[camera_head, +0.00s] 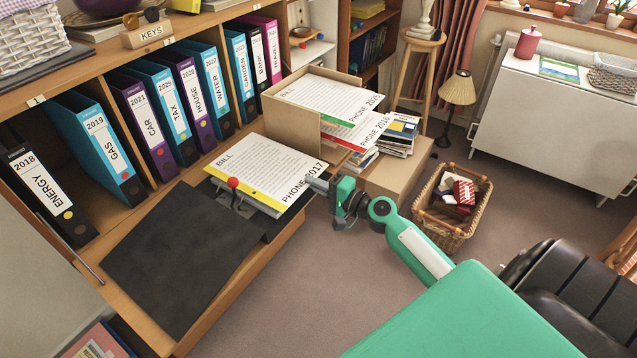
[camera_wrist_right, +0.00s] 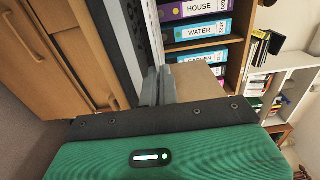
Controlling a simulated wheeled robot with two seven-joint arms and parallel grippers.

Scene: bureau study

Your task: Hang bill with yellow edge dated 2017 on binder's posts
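The bill with the yellow edge (camera_head: 266,165), marked PHONE 2017, is above the right part of an open black binder (camera_head: 180,262). Its yellow edge lies by the binder's metal mechanism (camera_head: 238,200), which has a red knob (camera_head: 233,183). I cannot tell whether the posts pass through the bill's holes. Grey-white sheets show under the bill. My right gripper (camera_head: 322,186) is at the bill's right edge, its fingers shut on it. In the right wrist view, the fingers (camera_wrist_right: 158,84) are close together at the sheet's edge. My left gripper is not in view.
A cardboard box (camera_head: 292,127) behind holds green-edged (camera_head: 328,98) and red-edged (camera_head: 356,131) bills. Labelled binders (camera_head: 100,145) line the shelf at the left. A wicker basket (camera_head: 450,215) stands on the floor, right of the bureau. Bare carpet lies between.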

